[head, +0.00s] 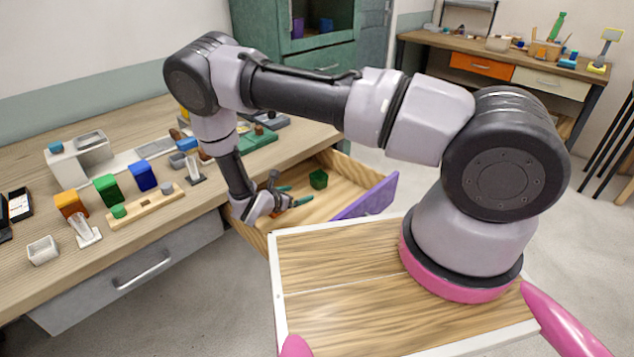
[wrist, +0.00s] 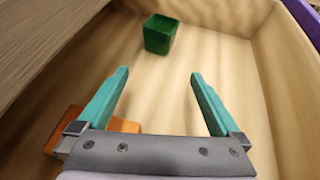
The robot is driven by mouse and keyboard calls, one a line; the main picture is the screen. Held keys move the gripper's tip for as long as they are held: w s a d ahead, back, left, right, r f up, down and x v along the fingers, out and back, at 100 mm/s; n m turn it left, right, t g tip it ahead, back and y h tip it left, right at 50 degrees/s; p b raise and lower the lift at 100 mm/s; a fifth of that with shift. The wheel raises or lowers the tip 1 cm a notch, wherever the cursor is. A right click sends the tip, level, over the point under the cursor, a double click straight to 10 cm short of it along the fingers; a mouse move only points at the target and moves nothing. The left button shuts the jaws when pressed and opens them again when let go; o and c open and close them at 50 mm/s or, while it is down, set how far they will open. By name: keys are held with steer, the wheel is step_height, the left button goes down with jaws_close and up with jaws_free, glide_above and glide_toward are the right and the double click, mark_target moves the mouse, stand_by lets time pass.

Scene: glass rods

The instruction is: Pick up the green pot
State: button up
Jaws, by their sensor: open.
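The green pot (wrist: 160,34) is a small dark green cup on the floor of the open drawer, near the top of the wrist view. In the head view the pot (head: 318,179) lies in the drawer to the right of my gripper. My gripper (head: 295,196) is down in the drawer, and its teal fingers are apart and empty. In the wrist view my gripper (wrist: 158,85) has the pot ahead of its fingertips, roughly in line with the gap between them and apart from both.
An orange thing (wrist: 115,125) lies partly hidden under my gripper's left side. The drawer (wrist: 225,14) has wooden walls and a purple front (head: 368,197). The desk (head: 130,115) beside it carries coloured blocks and trays. Drawer floor around the pot is clear.

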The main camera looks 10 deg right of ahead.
glide_toward(323, 174)
steer(key=x, duration=0.5)
steer(key=shift+a+f, duration=0.1)
steer(key=shift+f, duration=0.15)
steer(key=x, duration=0.5)
steer(key=shift+w+d, duration=0.2)
steer(key=shift+d, duration=0.05)
steer(key=c, duration=1.5)
